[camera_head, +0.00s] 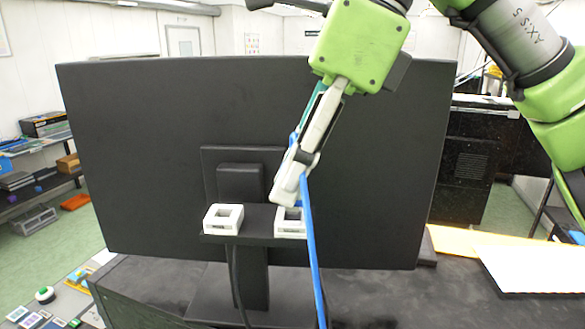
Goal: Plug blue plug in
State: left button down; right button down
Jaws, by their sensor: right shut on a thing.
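Two white square sockets sit on a small black shelf (262,225) at the back of a large black monitor (130,140). My right gripper is shut on the blue plug, whose body is mostly hidden by the fingers. A blue cable (312,250) runs down from the fingers past the right socket. I cannot tell whether the plug touches the socket. My left gripper is not in view.
A dark cable (237,285) hangs below the left socket. A white board (535,266) and a yellow sheet (455,240) lie on the dark table (390,300) at the right. Small coloured items lie at the lower left. Shelves stand at the far left.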

jog(key=shift+f+b, duration=0.3)
jog(key=shift+f, duration=0.55)
dwell(1.6)
jog(key=c, duration=1.3)
grip_release()
jog(key=shift+r, duration=0.1)
jog(key=shift+r+p, duration=0.35)
jog(key=shift+r, duration=3.55)
